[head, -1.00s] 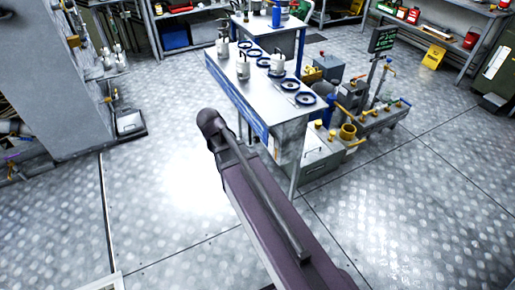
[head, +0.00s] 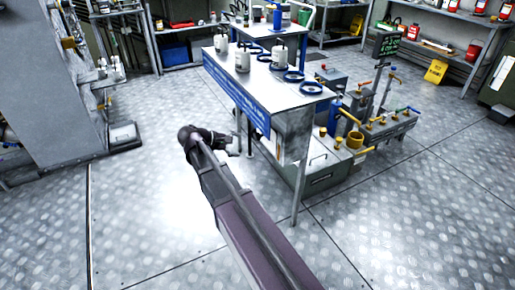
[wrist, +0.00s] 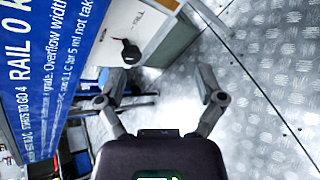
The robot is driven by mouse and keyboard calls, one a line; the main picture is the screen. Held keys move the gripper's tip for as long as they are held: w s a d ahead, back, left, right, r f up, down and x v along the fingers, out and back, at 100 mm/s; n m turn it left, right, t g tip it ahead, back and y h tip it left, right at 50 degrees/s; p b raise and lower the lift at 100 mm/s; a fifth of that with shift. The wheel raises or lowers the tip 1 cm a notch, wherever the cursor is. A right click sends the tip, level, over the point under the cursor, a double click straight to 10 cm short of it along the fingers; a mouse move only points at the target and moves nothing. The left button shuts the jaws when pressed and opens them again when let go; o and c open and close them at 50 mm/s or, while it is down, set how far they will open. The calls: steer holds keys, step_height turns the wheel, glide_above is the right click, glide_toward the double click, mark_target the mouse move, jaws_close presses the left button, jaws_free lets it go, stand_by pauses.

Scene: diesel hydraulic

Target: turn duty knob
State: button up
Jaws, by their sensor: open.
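My gripper (wrist: 162,82) is open and empty in the wrist view, its two fingers spread wide. In the head view my gripper (head: 232,146) is small, at the end of my arm, left of the workbench and below its top. In the wrist view a round black part (wrist: 130,52) sits on a pale panel (wrist: 136,27), ahead of and left of the space between the fingers. It looks like a knob, but I cannot tell whether it is the duty knob. No label for a duty knob is readable.
A workbench (head: 262,77) with bottles and blue rings has a blue text sign (head: 234,97) along its edge; the sign (wrist: 62,62) fills the wrist view's left. A valve manifold (head: 385,127) stands to its right. The metal floor (head: 420,215) in front is clear.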

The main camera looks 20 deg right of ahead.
mark_target(255, 137)
steer(key=w+a+f+n+h+b, duration=0.1)
steer(key=w+f+n+h+b, duration=0.2)
steer(key=b, duration=1.1)
steer(key=shift+w+a+f+n+h+b, duration=0.25)
steer(key=shift+w+f+h, duration=1.45)
steer(key=shift+w, duration=1.05)
steer(key=shift+d+f, duration=0.15)
steer(key=shift+d, duration=0.05)
steer(key=shift+w+d, duration=0.15)
steer(key=shift+d, duration=3.25)
steer(key=shift+w+d, duration=0.1)
steer(key=shift+d, duration=3.3)
steer(key=c, duration=1.1)
